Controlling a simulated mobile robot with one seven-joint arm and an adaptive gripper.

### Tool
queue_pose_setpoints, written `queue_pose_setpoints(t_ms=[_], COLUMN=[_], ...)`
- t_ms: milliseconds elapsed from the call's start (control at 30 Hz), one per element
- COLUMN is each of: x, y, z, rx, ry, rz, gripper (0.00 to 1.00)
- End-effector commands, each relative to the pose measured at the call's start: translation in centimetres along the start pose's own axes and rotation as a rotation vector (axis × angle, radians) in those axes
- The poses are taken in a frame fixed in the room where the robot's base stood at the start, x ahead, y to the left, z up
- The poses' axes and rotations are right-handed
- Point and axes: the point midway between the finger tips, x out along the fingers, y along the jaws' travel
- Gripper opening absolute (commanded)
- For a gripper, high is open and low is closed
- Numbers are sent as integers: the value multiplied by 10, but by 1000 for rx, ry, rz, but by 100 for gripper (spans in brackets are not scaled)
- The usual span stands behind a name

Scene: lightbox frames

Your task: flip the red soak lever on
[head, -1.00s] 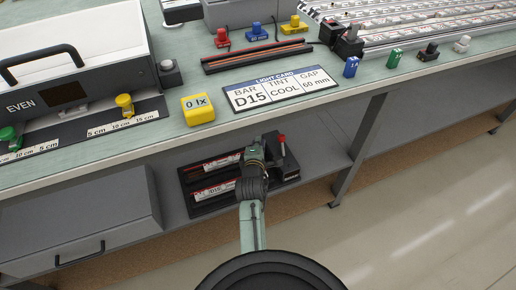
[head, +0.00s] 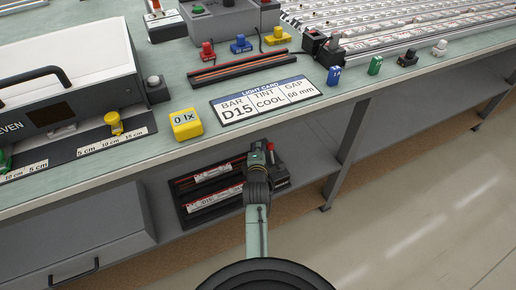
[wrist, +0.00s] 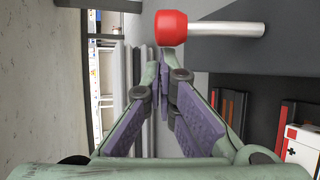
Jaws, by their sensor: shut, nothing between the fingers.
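The red soak lever is a silver rod with a red knob (wrist: 172,28), sticking out sideways from a dark box (wrist: 270,50) in the wrist view. In the head view its small red tip (head: 270,147) shows just right of my gripper, on the low shelf under the bench. My gripper (wrist: 165,75) is shut and empty. Its fingertips point at the knob and lie just below it in the wrist view. I cannot tell whether they touch it. In the head view my gripper (head: 257,157) hides part of the dark box.
A black rack with labelled bars (head: 215,197) lies on the shelf left of my arm. The bench top (head: 170,85) overhangs the shelf. A bench leg (head: 350,130) stands to the right. The light card (head: 268,98) and yellow 0 lx block (head: 186,124) sit above on the bench.

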Motion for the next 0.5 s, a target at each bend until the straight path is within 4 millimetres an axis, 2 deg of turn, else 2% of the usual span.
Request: queue_pose_setpoints(t_ms=[500], x=[-6], y=[-2], z=[2], rx=[37], ry=[1], rz=[78], gripper=[0])
